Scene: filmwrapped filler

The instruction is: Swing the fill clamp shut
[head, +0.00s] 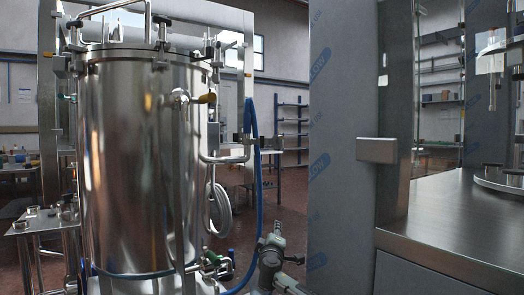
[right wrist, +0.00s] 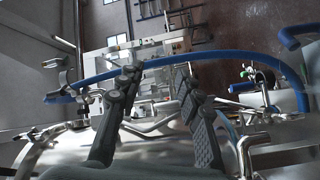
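I cannot pick out the fill clamp with certainty in either view. In the head view a tall shiny steel tank (head: 135,170) stands at the left, with small fittings and clamps around its lid rim. A side fitting with a yellow-brown end (head: 206,98) sticks out of its upper right wall. My right gripper (right wrist: 157,72) shows in the right wrist view with its two dark fingers spread and nothing between them. Beyond the fingers are a blue hose and metal pipework; the fingers overlap these in the picture, and contact cannot be told. My left gripper is not in view.
A blue hose (head: 250,150) hangs right of the tank and also arcs across the right wrist view (right wrist: 225,58). A film-wrapped panel (head: 340,200) stands centre right, beside a steel worktop (head: 450,215). A side table (head: 40,222) is at far left.

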